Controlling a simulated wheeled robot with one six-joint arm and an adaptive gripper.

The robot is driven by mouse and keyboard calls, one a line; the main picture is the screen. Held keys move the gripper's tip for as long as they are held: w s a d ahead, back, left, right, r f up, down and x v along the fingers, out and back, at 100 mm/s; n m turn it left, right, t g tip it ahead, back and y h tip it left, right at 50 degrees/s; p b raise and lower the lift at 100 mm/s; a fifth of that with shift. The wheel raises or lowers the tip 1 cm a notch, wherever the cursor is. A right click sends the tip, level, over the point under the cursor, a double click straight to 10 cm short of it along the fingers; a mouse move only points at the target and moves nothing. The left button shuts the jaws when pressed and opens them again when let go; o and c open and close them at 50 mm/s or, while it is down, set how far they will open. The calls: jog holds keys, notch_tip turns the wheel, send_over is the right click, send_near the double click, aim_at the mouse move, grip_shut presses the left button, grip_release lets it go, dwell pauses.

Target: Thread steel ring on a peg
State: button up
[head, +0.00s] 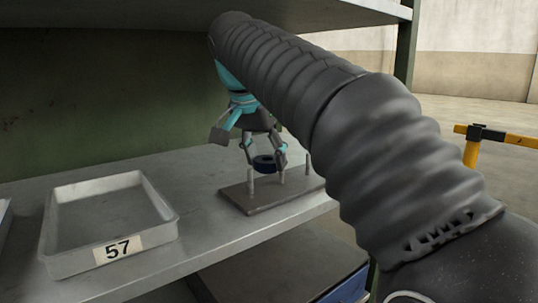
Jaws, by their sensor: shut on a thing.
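My gripper (265,154), grey with teal parts, points down over the peg board on the shelf. The peg board (262,199) is a flat grey-brown plate with short upright pegs: a left peg (251,181), a middle peg (281,175) and a right peg (308,165). The ring appears between the left and middle pegs in the picture. I cannot tell whether it is around a peg or only in front of or behind one. My arm hides the area to the right.
An empty grey tray (155,229) labelled 57 stands left of the board on the grey shelf (205,235). An upper shelf (100,14) hangs overhead. A green post (405,50) and a yellow barrier (472,150) are at the right. Bare shelf lies between tray and board.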

jog(key=shift+w+a+p, duration=0.5)
jog(key=shift+w+a, duration=0.1)
jog(key=shift+w, duration=0.3)
jog(key=shift+w+a+p, duration=0.45)
jog(key=shift+w+a, duration=0.15)
jog(key=shift+w, duration=0.25)
jog(key=shift+w+a+p, duration=0.5)
jog(key=shift+w+a, duration=0.1)
jog(key=shift+w, duration=0.3)
jog(key=shift+f+b, duration=1.05)
jog(key=shift+f, duration=0.25)
jog(key=shift+f, duration=0.1)
jog(key=o, duration=1.6)
jog(key=shift+s, duration=0.1)
jog(key=shift+v, duration=3.7)
